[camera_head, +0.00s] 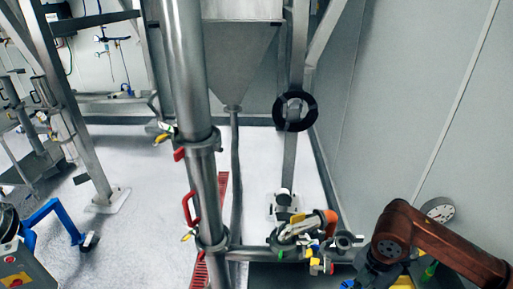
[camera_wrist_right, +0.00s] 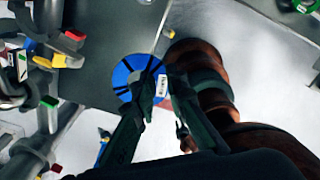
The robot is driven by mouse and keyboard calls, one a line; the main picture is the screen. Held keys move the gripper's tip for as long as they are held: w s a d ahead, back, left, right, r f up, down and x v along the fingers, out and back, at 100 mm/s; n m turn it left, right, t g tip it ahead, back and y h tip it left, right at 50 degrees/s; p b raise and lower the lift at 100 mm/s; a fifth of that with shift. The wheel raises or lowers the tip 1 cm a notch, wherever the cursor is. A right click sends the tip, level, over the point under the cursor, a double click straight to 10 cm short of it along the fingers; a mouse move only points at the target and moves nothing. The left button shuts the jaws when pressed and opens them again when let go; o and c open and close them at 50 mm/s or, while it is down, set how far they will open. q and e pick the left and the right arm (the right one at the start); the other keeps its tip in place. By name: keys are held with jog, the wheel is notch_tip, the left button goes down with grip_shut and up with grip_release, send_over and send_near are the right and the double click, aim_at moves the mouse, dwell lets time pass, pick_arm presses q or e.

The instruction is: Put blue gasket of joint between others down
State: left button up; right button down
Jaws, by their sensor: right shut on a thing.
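The blue gasket (camera_wrist_right: 123,76) is a round blue disc with dark marks and a white label in the right wrist view. My right gripper (camera_wrist_right: 160,76) is shut on it, and one dark finger covers part of its face. In the head view, my right gripper (camera_head: 368,274) is at the lower right, with a small blue patch beside it at the bottom edge. The steel pipe has a clamped joint (camera_head: 205,142) with a red handle and a lower joint (camera_head: 213,245). My left gripper is out of view.
A cluster of valves and fittings (camera_head: 300,233) with coloured tags stands left of my right gripper. A dark platform edge (camera_head: 270,275) lies below it. A tall hopper (camera_head: 238,60) stands behind the pipe. A grey wall (camera_head: 430,100) closes off the right. Pale floor is open at left.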

jog(key=shift+s+a+f+n, duration=0.15)
jog(key=shift+f+n, duration=0.1)
jog(key=shift+n, duration=0.75)
pick_arm(q)
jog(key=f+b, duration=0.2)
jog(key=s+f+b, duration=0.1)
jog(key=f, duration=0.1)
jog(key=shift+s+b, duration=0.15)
jog(key=shift+b, duration=0.25)
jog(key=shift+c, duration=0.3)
pick_arm(e)
jog(key=w+a+f+m, duration=0.3)
jog(key=a+f+m, duration=0.2)
jog(key=m, duration=0.8)
jog(key=w+a+f+m, duration=0.3)
jog(key=a+f+m, duration=0.2)
jog(key=f+m, duration=0.3)
jog(key=shift+w+f+m, duration=0.2)
jog(key=shift+f+m, duration=0.1)
jog(key=shift+m, duration=2.1)
